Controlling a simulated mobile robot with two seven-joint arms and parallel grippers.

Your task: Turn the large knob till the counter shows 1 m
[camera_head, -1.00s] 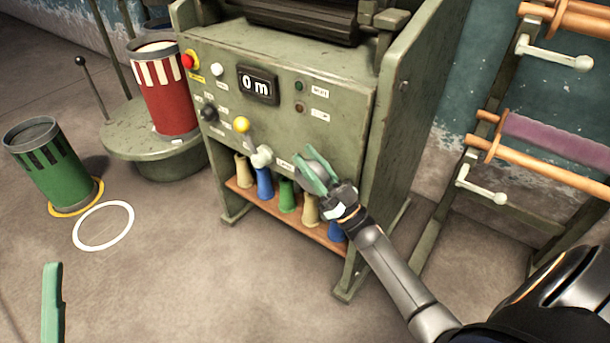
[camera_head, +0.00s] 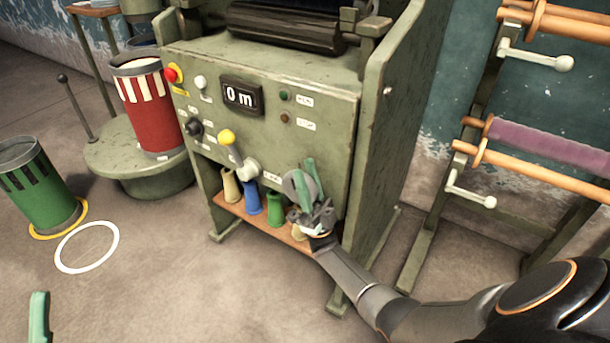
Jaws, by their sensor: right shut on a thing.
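The green machine's counter (camera_head: 241,96) reads "0 m". The large grey knob (camera_head: 290,184) is low on the right of the front panel, partly hidden by my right gripper. My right gripper (camera_head: 308,180), with green fingers, is shut on the knob, its fingers pointing up across it. My forearm comes in from the lower right. Of my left gripper (camera_head: 38,318) only one green finger shows at the bottom left edge, so its opening cannot be told.
Coloured spools stand on a shelf (camera_head: 262,219) below. A red drum (camera_head: 152,112) and a green drum (camera_head: 42,190) are at left. A rack (camera_head: 432,215) stands at right.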

